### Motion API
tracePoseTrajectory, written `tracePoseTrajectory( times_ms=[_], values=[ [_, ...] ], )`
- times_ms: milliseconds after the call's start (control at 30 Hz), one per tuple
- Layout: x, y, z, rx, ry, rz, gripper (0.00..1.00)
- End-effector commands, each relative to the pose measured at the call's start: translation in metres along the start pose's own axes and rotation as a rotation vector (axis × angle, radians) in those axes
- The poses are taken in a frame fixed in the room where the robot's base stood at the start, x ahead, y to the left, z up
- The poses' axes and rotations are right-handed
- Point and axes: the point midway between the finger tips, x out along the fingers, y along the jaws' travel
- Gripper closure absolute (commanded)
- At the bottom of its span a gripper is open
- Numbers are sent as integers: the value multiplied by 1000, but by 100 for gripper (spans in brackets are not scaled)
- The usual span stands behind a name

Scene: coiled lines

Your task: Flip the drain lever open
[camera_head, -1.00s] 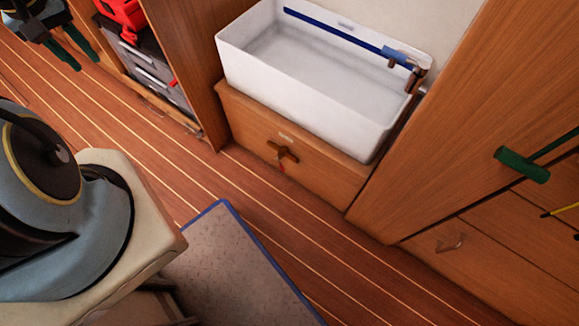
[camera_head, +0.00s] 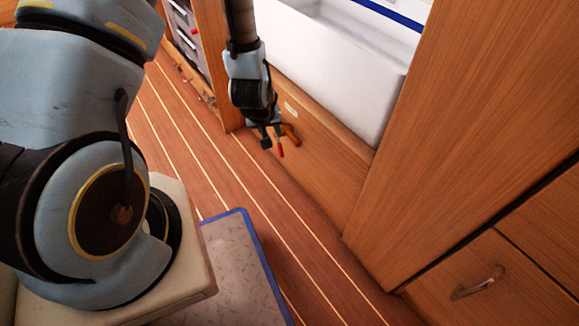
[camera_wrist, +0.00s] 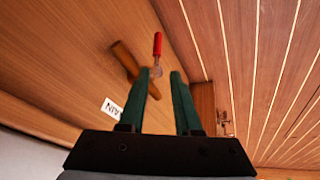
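The drain fitting is on the wooden panel below the white basin. It shows a brown bar (camera_head: 291,134) and a red-ended piece (camera_head: 281,151) hanging down beside it. In the wrist view the brown bar (camera_wrist: 124,58) lies slanted on the panel, and the red end (camera_wrist: 157,44) on a short metal stem points up the picture. My gripper (camera_wrist: 160,74) has its two green fingers apart, with the metal stem showing between the tips. I cannot tell whether the fingers touch it. In the head view my gripper (camera_head: 270,138) partly covers the fitting.
A white label (camera_wrist: 112,107) sits on the panel beside the fitting. The white basin (camera_head: 345,75) is above. A wooden cabinet (camera_head: 470,130) with a drawer handle (camera_head: 478,284) stands at the right. A blue-edged grey mat (camera_head: 235,270) lies on the striped floor.

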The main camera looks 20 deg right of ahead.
Motion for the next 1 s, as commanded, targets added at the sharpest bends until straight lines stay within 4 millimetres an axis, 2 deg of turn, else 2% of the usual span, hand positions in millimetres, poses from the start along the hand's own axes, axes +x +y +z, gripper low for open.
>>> tracePoseTrajectory(
  times_ms=[33,267,500,700,1000],
  values=[
    [9,1,5,1,2,2,68],
    [29,2,6,2,4,4,68],
    [75,2,7,3,3,4,68],
    [104,3,6,3,4,4,68],
    [117,3,5,3,5,4,68]
  ],
)
